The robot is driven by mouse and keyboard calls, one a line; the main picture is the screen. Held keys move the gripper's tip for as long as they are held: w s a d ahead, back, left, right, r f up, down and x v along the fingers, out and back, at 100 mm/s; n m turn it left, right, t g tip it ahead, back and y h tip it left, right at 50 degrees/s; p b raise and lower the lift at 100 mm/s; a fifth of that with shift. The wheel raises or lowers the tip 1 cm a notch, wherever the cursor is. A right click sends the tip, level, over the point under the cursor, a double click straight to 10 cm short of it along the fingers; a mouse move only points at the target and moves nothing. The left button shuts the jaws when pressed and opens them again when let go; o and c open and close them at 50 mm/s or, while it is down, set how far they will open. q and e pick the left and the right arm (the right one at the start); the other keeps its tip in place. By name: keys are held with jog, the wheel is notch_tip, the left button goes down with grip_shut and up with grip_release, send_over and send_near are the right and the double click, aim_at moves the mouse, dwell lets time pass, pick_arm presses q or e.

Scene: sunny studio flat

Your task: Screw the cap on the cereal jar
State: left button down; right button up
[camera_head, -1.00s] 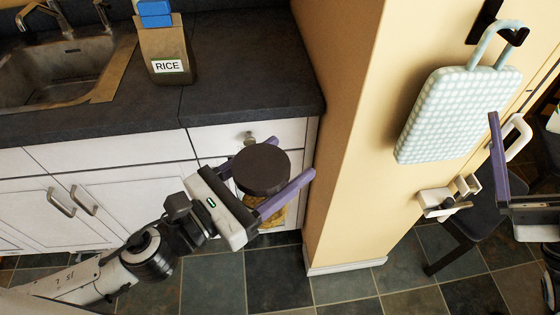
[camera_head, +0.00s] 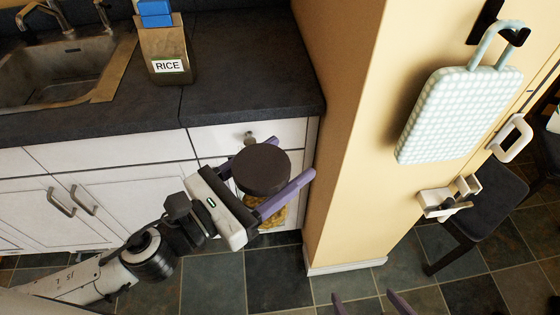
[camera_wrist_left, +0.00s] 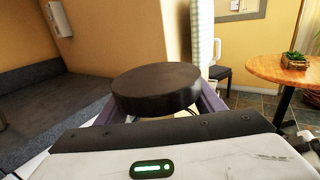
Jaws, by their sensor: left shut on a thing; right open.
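The cereal jar (camera_head: 272,213) shows yellowish contents below my left gripper (camera_head: 293,157). Its upper part is hidden by the cap and the fingers. The dark brown round cap (camera_head: 262,169) sits over the jar's top, level as far as I can see. The left wrist view also shows the cap (camera_wrist_left: 156,88) just beyond the gripper body. My left gripper's purple fingers are shut around the jar, just below the cap. I cannot tell how tightly the cap is seated. My right gripper (camera_head: 365,294) shows only two purple fingertips at the bottom edge, open and empty, apart from the jar.
A dark chair (camera_head: 478,205) stands further right. The tiled floor ahead is clear.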

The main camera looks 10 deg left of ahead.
pick_arm(q)
jog(key=shift+r, duration=0.15)
jog(key=shift+a+f+n+t+y, duration=0.2)
jog(key=shift+a+n+t+y, duration=0.1)
jog(key=shift+a+n+y, duration=0.1)
jog(key=s+a+n+t+y, duration=0.3)
jog(key=a+n+y, duration=0.4)
jog(key=a+y, duration=0.3)
jog(key=s+a, duration=0.1)
jog(key=a, duration=0.3)
jog(key=shift+a+f+t+y, duration=0.2)
jog(key=shift+f+t+y, duration=0.1)
jog(key=shift+f+y, duration=0.1)
